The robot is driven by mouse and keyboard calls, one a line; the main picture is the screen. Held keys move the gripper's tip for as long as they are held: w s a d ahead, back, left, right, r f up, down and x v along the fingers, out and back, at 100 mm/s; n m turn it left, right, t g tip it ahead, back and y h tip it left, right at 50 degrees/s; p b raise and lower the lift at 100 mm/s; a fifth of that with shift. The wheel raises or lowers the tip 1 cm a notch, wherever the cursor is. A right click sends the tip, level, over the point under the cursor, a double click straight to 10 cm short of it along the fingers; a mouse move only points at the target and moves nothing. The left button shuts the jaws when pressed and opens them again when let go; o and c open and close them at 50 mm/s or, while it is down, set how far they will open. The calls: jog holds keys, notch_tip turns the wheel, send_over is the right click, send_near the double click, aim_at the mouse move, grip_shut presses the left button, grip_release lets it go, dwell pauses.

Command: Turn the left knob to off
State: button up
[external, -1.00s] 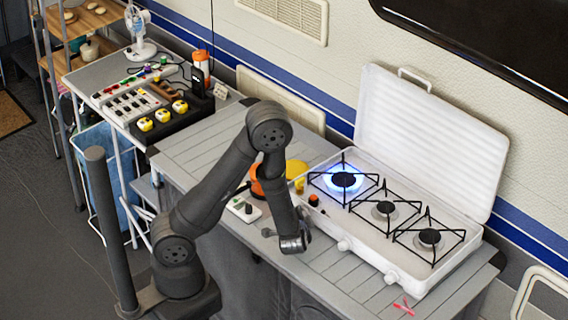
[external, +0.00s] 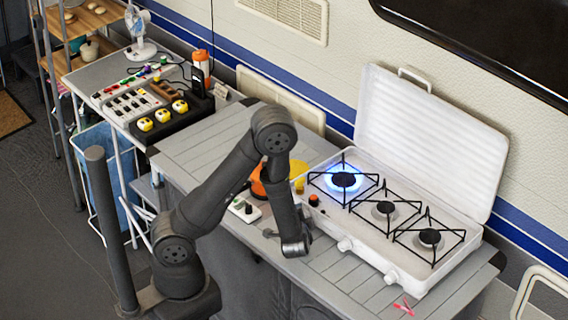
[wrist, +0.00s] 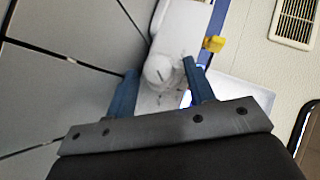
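The white camping stove (external: 372,238) stands with its lid raised, and its left burner (external: 343,180) is lit with a blue flame. The middle knob (external: 344,245) and right knob (external: 391,278) show on its front; my gripper (external: 296,248) hides the left knob in the external view. In the wrist view a round white knob (wrist: 158,68) shows between the two blue fingers of my gripper (wrist: 158,78). The fingers are spread, with gaps seen beside the knob. I cannot tell whether they touch it or how the knob is turned.
A black-and-orange item (external: 314,200) is at the stove's left end. An orange pot (external: 257,183) and a white switch box (external: 245,209) are on the counter left of my gripper. A red cross-shaped item (external: 404,306) lies at the right front.

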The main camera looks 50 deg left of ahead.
jog(key=shift+s+a, duration=0.1)
jog(key=n+h, duration=0.1)
jog(key=n+g+h, duration=0.1)
jog(key=h, duration=0.1)
jog(key=shift+a+r, duration=0.2)
jog(key=n+h, duration=0.2)
jog(key=h, duration=0.3)
jog(key=shift+a+r+n, duration=0.1)
jog(key=shift+a+n, duration=0.2)
jog(key=shift+n, duration=0.1)
jog(key=shift+g, duration=0.3)
jog(key=shift+a+n+h, duration=0.25)
jog(key=shift+n+h, duration=0.55)
jog(key=shift+h, duration=0.9)
